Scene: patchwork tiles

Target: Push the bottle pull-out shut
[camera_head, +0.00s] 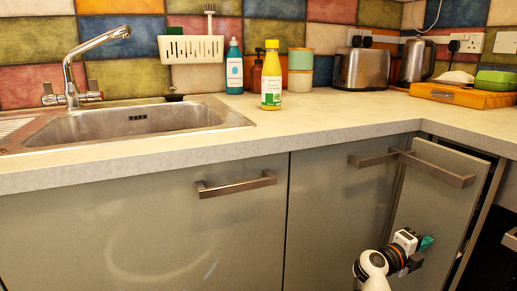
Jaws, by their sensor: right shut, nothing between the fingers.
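The bottle pull-out has a grey-green front (437,208) with a long brown bar handle (437,169) near its top. It stands in the corner at the right, under the counter. A dark gap shows along its top and right side, so it stands partly open. What it holds is hidden. My right gripper (424,246) is in front of the lower part of this front, below the handle, with its fingers shut and empty. I cannot tell whether the fingertips touch the front. My left gripper is not in view.
The counter edge (230,157) overhangs the fronts. Neighbouring cabinet doors have bar handles (235,185) that stick out. A sink (130,122), bottles, a toaster (361,68), a kettle (416,60) and an orange box (462,94) are on the counter, above the pull-out.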

